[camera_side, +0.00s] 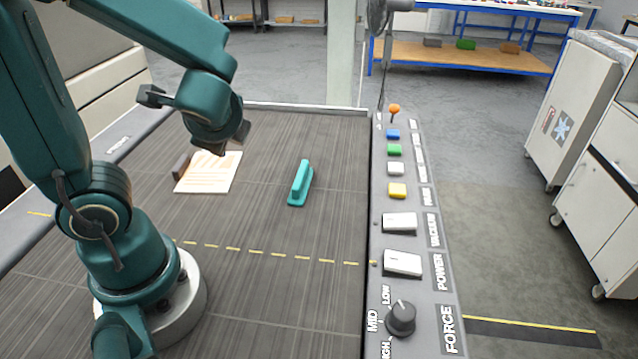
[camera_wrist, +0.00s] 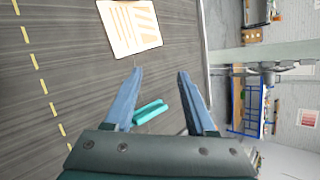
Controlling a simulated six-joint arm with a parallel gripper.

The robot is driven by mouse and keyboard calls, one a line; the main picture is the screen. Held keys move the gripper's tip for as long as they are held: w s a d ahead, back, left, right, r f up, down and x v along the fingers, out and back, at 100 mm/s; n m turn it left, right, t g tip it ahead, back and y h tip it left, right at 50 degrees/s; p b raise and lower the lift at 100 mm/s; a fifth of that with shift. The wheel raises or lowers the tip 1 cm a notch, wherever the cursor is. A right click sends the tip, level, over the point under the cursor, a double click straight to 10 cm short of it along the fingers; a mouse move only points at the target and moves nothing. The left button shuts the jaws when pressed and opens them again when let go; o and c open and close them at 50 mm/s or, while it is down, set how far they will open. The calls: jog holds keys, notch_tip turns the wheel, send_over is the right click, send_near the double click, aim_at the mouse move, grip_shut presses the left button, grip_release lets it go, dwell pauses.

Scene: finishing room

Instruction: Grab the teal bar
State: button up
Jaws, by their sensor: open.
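In the wrist view my gripper (camera_wrist: 159,72) shows two blue-looking fingers spread apart with nothing held. The teal bar (camera_wrist: 150,111) appears between the fingers there, lower in the picture and nearer the left finger, its lower end close to the gripper body's edge.
A control panel (camera_side: 384,216) with buttons, switches and a knob runs along the right edge. The worktop around the bar is clear.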

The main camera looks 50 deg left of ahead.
jog(key=w+f+m+t+y, duration=0.1)
jog(key=w+m+t, duration=0.1)
jog(key=w+m, duration=0.25)
jog(key=m+t+h, duration=0.1)
jog(key=m+t, duration=0.2)
jog(key=m, duration=0.7)
send_over(300, 176)
jog(key=s+d, duration=0.1)
jog(key=s, duration=0.1)
notch_tip(300, 176, down, 6)
jog(key=shift+f, duration=0.2)
jog(key=f, duration=0.1)
jog(key=d+f+m, duration=0.1)
jog(key=shift+s+f+m+h, duration=0.1)
jog(key=shift+f+m+h, duration=0.15)
jog(key=shift+f+h, duration=0.1)
jog(key=shift+s+d+f, duration=0.1)
jog(key=shift+d+f, duration=0.05)
jog(key=shift+f, duration=0.35)
jog(key=shift+x, duration=2.4)
jog(key=shift+c, duration=0.3)
